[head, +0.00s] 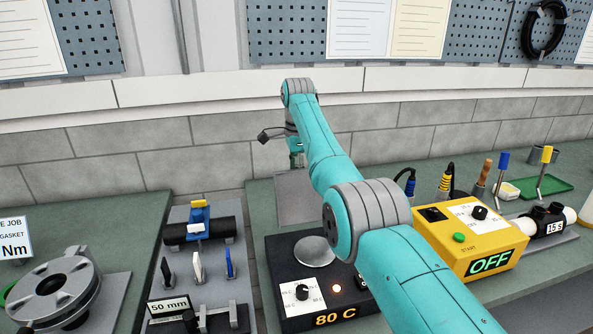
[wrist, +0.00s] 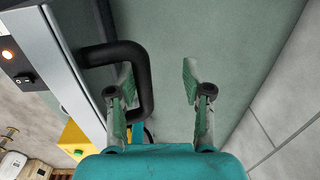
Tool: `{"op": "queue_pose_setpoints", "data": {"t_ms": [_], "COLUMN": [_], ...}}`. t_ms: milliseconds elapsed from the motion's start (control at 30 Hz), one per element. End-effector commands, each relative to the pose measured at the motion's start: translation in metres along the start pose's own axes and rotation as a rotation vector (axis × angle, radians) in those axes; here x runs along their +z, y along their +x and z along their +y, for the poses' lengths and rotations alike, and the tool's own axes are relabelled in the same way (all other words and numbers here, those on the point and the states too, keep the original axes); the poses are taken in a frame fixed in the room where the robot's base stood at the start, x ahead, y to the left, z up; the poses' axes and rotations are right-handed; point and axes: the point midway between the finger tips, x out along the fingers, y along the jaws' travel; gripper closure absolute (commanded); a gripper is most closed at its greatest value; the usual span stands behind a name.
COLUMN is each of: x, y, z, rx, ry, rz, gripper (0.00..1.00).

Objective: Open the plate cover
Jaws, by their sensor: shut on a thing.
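The plate cover is a grey panel (head: 293,200) at the back edge of the black heater box (head: 285,262) in the head view. It appears to stand up, with my arm hiding part of it. The round plate (head: 313,252) on the box top lies uncovered. In the wrist view the cover (wrist: 70,88) shows as a pale slanting strip with a black U-shaped handle (wrist: 112,53). My gripper (wrist: 158,78) is at the handle, whose outer bar lies between the fingers, nearer the left one. The gripper is mostly hidden in the head view.
A yellow box reading OFF (head: 470,240) stands right of the heater box. A brick wall (head: 130,155) runs behind the bench. Cables and a green tray (head: 540,187) are at right.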

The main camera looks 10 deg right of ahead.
Motion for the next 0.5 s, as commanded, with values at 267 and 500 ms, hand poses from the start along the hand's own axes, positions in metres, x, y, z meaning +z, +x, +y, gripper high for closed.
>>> {"op": "queue_pose_setpoints", "data": {"t_ms": [267,500], "x": [0.000,0.000], "y": [-0.032,-0.061], "z": [-0.002,-0.002], "rx": [-0.011,-0.004], "ry": [0.000,0.000], "rz": [0.000,0.000], "gripper": [0.59,0.59]}}
